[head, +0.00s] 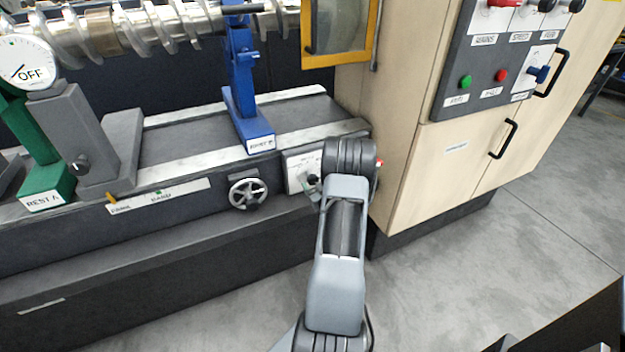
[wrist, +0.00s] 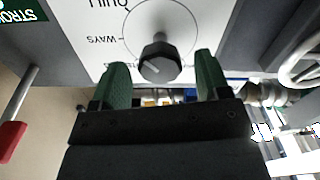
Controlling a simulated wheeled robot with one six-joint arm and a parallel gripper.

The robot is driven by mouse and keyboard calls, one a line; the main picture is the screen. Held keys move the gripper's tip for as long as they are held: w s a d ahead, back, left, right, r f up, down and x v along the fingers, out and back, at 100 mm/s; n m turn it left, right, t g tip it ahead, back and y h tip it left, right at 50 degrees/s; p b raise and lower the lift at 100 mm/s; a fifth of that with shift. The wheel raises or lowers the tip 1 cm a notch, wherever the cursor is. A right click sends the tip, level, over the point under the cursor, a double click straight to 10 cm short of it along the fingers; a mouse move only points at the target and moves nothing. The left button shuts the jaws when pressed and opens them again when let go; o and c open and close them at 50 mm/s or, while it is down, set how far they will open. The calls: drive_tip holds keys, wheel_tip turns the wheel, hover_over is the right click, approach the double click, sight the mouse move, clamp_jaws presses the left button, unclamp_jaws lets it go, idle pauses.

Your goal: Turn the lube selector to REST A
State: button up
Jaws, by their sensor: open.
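The lube selector is a dark faceted knob (wrist: 160,60) on a white dial plate (wrist: 200,35), which appears upside down in the wrist view. A circle is printed around it. The readable markings are WAYS, left of the knob, and part of QUILL above; the lower plate is hidden. A light mark shows on the knob's face, but its setting is unclear. In the head view the selector panel (head: 298,175) is partly behind my arm. My gripper (wrist: 161,68) is open, with a green finger on each side of the knob and visible gaps. Contact is not seen.
A handwheel (head: 248,193) is left of the panel, and a cabinet (head: 400,180) stands to its right. A red-tipped lever (wrist: 12,140) is at left in the wrist view. A green support marked REST A (head: 45,195) is far left. Open floor lies in front.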

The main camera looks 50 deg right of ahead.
drive_tip(key=shift+x, duration=1.4)
drive_tip(key=shift+c, duration=0.2)
drive_tip(key=shift+f, duration=0.1)
drive_tip(key=c, duration=0.9)
